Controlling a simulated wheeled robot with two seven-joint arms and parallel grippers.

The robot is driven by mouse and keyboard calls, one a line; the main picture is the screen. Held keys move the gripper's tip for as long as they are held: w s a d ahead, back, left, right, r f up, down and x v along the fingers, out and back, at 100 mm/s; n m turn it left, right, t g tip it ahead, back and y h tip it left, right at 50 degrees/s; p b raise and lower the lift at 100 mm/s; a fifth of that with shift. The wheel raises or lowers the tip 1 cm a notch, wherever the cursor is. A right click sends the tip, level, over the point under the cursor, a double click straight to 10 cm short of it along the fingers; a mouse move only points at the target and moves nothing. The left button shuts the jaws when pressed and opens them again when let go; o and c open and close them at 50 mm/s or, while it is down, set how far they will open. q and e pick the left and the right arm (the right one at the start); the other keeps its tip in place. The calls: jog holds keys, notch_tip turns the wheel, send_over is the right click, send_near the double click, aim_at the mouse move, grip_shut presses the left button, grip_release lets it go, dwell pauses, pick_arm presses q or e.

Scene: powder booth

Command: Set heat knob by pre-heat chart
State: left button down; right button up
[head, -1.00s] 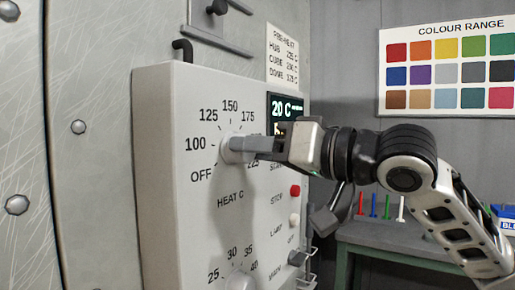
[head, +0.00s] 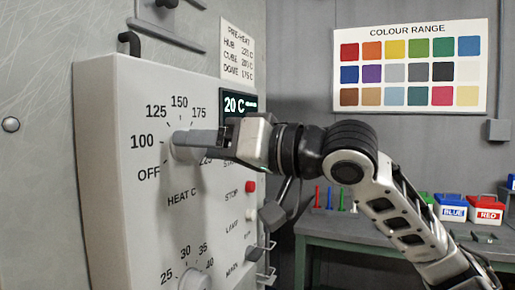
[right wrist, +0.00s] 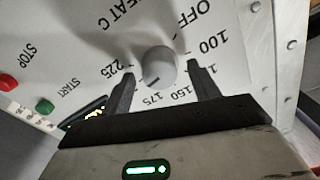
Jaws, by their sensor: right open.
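The heat knob (right wrist: 158,66) is a light grey round knob on the front of a pale control box (head: 110,95). Its scale runs from OFF through 100, 125, 150 and 175 to 225. In the right wrist view a dark mark on the knob points roughly towards 175. My right gripper (head: 188,140) is open at the knob, one finger on each side, with a visible gap to both. In the head view its fingers partly hide the knob. The pre-heat chart (head: 237,50) lists hub, cube and dome; its small figures are blurred, with dome seemingly 175 C. My left gripper is out of view.
A display (head: 239,104) reads 20 C. A red stop button (head: 250,187) and a second knob (head: 195,282) are on the box. A colour chart (head: 411,67) hangs behind. A bench (head: 350,229) at right holds coloured pegs and small bins.

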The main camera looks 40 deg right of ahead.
pick_arm(q)
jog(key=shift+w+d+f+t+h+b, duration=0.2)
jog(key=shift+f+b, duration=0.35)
jog(key=shift+b, duration=0.85)
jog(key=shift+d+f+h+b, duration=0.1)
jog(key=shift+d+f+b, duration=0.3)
jog(key=shift+b, duration=0.95)
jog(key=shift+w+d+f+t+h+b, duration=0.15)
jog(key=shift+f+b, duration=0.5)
jog(key=shift+b, duration=0.75)
pick_arm(e)
jog(key=v, duration=1.6)
jog(key=shift+w+f, duration=0.15)
